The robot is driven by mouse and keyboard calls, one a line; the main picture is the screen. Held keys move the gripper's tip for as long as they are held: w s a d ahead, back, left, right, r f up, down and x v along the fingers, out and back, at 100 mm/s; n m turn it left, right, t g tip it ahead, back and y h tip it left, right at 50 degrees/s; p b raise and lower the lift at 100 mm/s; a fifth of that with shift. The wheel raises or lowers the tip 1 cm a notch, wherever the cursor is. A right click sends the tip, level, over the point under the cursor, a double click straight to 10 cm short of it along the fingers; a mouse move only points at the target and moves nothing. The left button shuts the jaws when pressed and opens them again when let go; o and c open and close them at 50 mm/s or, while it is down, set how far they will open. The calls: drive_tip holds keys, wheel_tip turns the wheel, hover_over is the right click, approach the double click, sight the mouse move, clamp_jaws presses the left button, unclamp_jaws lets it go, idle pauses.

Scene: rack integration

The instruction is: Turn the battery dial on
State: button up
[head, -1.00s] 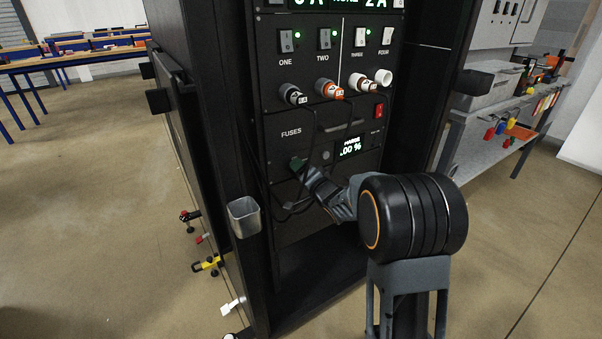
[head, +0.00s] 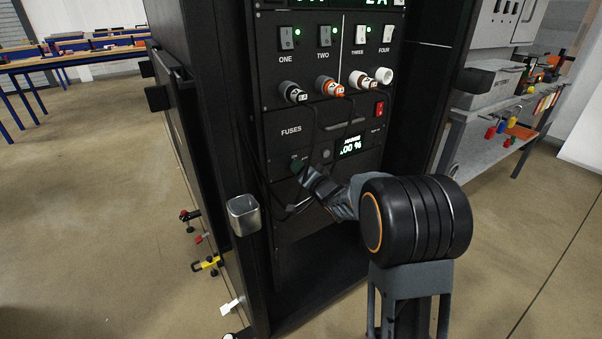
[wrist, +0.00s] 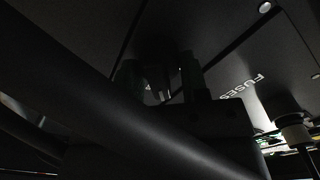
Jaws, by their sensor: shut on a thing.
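The battery unit (head: 350,170) is a black panel low in the rack with a lit display (head: 350,147) reading about 100 %. My gripper (head: 304,174) is at its left part, below the display. A dark green piece (head: 296,164) shows beside my fingertips; I cannot tell whether it is the battery dial. In the wrist view my gripper (wrist: 160,85) is very dark, its fingers closed around a dark piece (wrist: 155,75) in front of the black panel. The piece's shape and setting are hidden by the fingers and shadow.
Above are the FUSES panel (head: 290,129), a red switch (head: 380,109), several plugs with hanging black cables (head: 312,125) and rocker switches (head: 286,38). Cables hang close to my gripper. A workbench (head: 485,140) stands right.

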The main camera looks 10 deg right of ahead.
drive_tip(key=n+b, duration=0.2)
drive_tip(key=n, duration=0.3)
drive_tip(key=shift+a, duration=0.15)
drive_tip(key=shift+s+a+r+n+b, duration=0.1)
drive_tip(key=shift+n+b, duration=1.15)
drive_tip(key=shift+n, duration=1.05)
drive_tip(key=o, duration=0.9)
drive_tip(key=shift+s, duration=0.1)
drive_tip(key=p+v, duration=0.3)
drive_tip(key=v, duration=1)
drive_tip(key=shift+s, duration=0.25)
